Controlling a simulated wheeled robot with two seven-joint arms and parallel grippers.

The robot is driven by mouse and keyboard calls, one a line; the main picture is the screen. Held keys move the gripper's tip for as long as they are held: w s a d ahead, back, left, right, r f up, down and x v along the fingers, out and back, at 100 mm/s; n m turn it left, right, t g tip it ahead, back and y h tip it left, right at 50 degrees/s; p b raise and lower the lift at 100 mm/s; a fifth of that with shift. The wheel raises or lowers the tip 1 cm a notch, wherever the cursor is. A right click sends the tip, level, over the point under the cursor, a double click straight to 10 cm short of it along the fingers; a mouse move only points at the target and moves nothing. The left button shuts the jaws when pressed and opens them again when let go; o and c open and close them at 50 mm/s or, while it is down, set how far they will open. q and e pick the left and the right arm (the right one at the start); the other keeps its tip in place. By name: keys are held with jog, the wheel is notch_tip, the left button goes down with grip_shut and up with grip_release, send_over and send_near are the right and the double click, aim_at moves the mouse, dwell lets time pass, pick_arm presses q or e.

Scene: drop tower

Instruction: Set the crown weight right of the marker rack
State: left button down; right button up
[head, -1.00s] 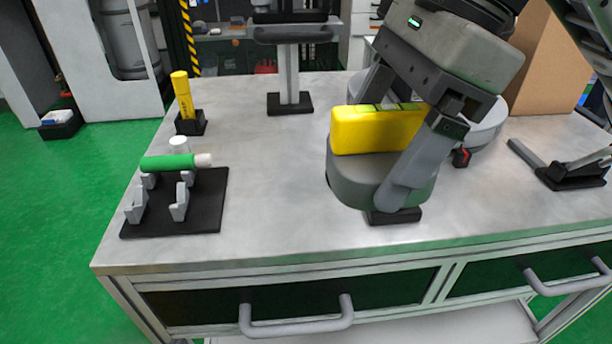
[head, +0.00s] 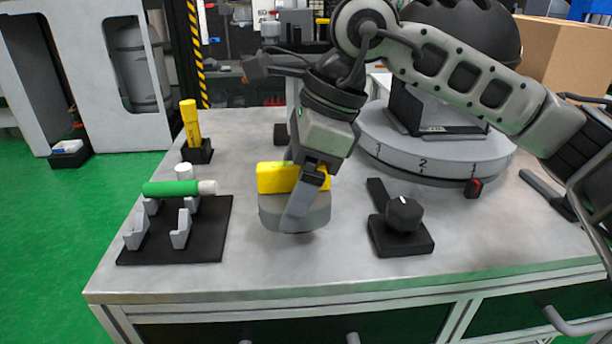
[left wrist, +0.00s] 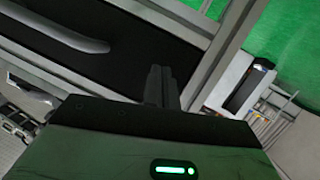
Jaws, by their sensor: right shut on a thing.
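The crown weight is a grey round disc (head: 294,213) with a yellow block-shaped handle (head: 275,177) on top. My right gripper (head: 298,190) is shut on the yellow handle from above. The weight is upright, a short way right of the marker rack and apart from it; I cannot tell if its underside touches the table. The marker rack (head: 212,238) is a black plate with grey cradles, and a green marker (head: 172,188) with a whitish end lies across its back cradles. In the left wrist view my left gripper (left wrist: 160,85) has its fingers together, with nothing seen between them.
A yellow marker (head: 190,122) stands in a black holder behind the rack, with a small white cylinder (head: 184,171) nearby. A black base with a dark knob (head: 404,213) is right of the weight. A numbered grey turntable (head: 420,160) stands behind. The table front (head: 270,268) is clear.

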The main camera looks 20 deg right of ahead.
jog(key=f, duration=0.1)
jog(key=f+b, duration=0.1)
jog(key=f, duration=0.1)
jog(key=shift+w+a+f, duration=0.15)
jog(key=shift+w, duration=0.25)
jog(key=shift+f, duration=0.25)
jog(key=shift+f+b, duration=0.1)
jog(key=shift+b, duration=0.2)
jog(key=o, duration=1.6)
jog(key=shift+f, duration=0.15)
jog(key=shift+r, duration=0.25)
jog(key=p+v, duration=0.3)
jog(key=v, duration=0.7)
jog(key=shift+r, duration=0.25)
jog(key=shift+s+d+r, duration=0.15)
jog(key=shift+d+r, duration=0.2)
jog(key=shift+r, duration=0.25)
pick_arm(q)
jog(key=shift+a+f+g, duration=0.25)
jog(key=shift+f+g, duration=0.25)
jog(key=shift+f, duration=0.25)
